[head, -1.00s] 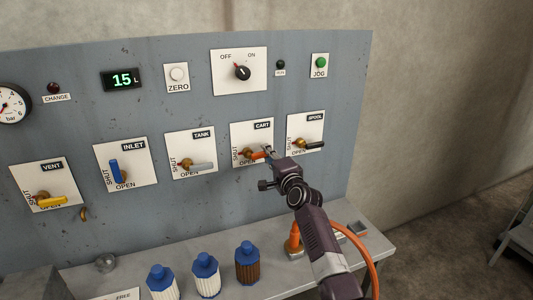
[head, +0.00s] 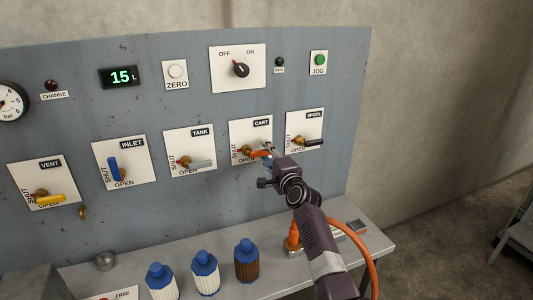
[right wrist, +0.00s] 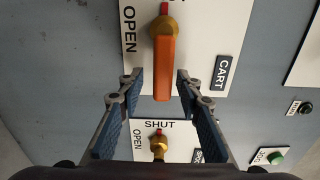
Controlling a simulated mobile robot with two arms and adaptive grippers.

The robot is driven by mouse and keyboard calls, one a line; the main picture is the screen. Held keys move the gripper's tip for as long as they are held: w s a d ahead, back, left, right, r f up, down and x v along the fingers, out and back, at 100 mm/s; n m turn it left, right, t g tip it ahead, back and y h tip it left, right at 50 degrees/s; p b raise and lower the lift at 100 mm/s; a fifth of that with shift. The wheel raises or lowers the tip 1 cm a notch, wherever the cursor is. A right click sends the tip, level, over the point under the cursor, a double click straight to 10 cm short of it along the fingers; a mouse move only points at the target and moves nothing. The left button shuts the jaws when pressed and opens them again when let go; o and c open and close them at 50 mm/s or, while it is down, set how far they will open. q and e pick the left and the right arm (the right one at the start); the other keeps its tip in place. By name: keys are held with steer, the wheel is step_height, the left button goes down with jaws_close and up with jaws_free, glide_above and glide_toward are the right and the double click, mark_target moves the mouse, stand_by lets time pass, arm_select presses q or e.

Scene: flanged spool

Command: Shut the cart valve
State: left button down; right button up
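The cart valve is on a white plate (head: 243,128) labelled CART, with a brass hub and an orange lever (head: 258,154). In the head view the lever points right from its hub, along the OPEN marking; SHUT is written up the plate's left side. My right gripper (head: 269,151) is at the lever's free end. In the right wrist view the orange lever (right wrist: 165,70) reaches in between the two spread fingers of the right gripper (right wrist: 160,88), with gaps on both sides. My left gripper is out of view.
The spool valve (head: 311,142), with a black lever, is just right of the cart valve. The tank valve (head: 198,163) is to its left. Blue-capped bottles (head: 205,274) and an orange fitting with a hose (head: 293,240) stand on the bench below.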

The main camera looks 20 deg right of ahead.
steer(key=shift+s, duration=0.1)
steer(key=s, duration=1.1)
steer(key=shift+s+d, duration=0.2)
steer(key=shift+s, duration=0.2)
